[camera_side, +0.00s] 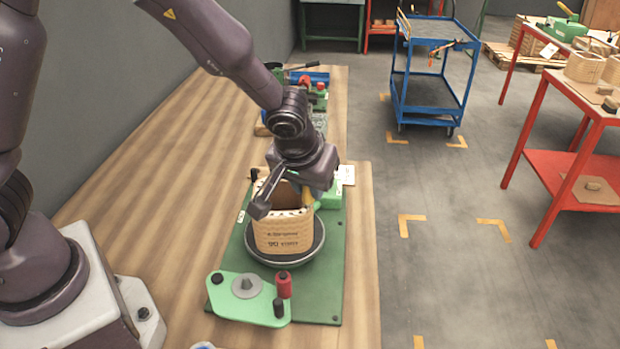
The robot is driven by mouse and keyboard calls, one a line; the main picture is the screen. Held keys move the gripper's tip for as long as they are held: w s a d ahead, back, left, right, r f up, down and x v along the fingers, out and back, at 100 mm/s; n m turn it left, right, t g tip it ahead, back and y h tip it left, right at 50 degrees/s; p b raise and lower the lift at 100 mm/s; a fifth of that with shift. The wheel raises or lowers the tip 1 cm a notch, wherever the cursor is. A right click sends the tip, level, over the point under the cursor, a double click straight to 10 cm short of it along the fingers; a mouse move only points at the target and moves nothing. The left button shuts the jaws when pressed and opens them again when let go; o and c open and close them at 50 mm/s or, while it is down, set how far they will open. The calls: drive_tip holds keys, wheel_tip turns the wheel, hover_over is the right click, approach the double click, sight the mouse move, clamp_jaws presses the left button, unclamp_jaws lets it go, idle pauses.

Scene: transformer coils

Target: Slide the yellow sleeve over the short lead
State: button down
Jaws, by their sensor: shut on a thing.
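The tan wrapped coil (284,237) stands upright on a round grey turntable (312,250), with white bits along its top rim. My gripper (260,208) points down over the coil's top, its dark fingers by the left part of the rim. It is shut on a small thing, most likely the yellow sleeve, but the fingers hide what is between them. A small yellowish piece (308,197) shows at the coil's right rim, below my wrist; I cannot tell if it is a sleeve or a lead. The short lead cannot be made out.
The turntable sits on a green base plate (334,290). A light green bracket (232,300) with a red post (284,284) stands in front. A blue vise (310,80) is at the bench's back. A blue cart (430,95) and red table (560,160) stand beyond the bench.

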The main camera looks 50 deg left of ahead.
drive_tip(key=shift+f, duration=0.1)
drive_tip(key=c, duration=0.5)
unclamp_jaws()
drive_tip(key=shift+r, duration=4.05)
